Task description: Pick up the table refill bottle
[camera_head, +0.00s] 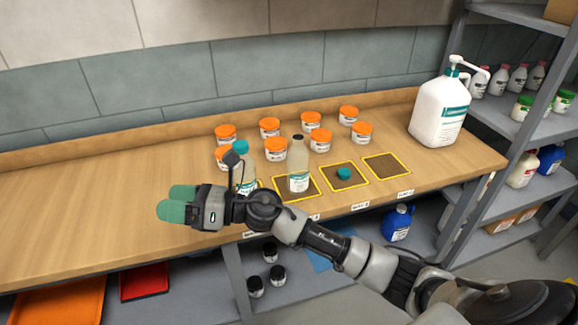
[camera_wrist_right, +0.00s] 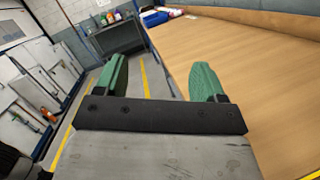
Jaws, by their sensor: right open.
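Two clear bottles with white-and-teal labels stand upright on the wooden table (camera_head: 90,205) in the head view. I cannot tell which is called the refill bottle. My right gripper (camera_head: 176,203) is left of both bottles, over the table's front edge, pointing left. Its green fingers (camera_wrist_right: 160,82) are apart and empty in the right wrist view. My left gripper is not in view.
Several orange-lidded jars (camera_head: 270,127) stand behind the bottles. A teal cap (camera_head: 344,173) lies on the middle mat; the right mat (camera_head: 386,168) is empty. A large white pump jug (camera_head: 440,108) stands at right, beside a grey shelf rack (camera_head: 515,120). The table's left side is clear.

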